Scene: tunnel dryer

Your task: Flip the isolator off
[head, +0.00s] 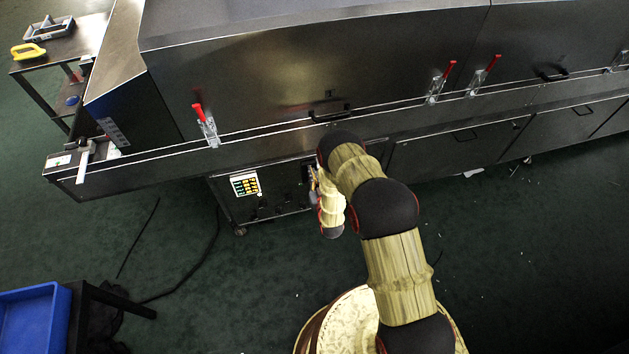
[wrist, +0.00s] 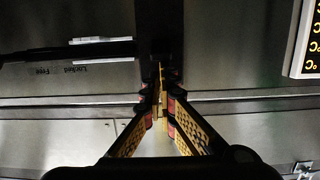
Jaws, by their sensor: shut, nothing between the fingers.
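My gripper (wrist: 161,95) is shut, with its two fingers meeting in the middle of the wrist view and nothing between them. Its tips are in front of a dark upright part (wrist: 168,28) on the grey metal front; I cannot tell whether they touch it. A black bar (wrist: 70,51) runs left from this part, above a label reading "Locked" and "Free" upside down. I cannot tell for sure which part is the isolator or which way it is set. In the head view my arm hides most of this spot, right of the white control panel (head: 245,184).
The control panel's edge also shows in the wrist view (wrist: 309,45). The long steel dryer (head: 260,80) has red-handled clamps (head: 204,124) above. A blue crate (head: 35,318) stands front left, and a dark cable (head: 190,270) lies on the green floor.

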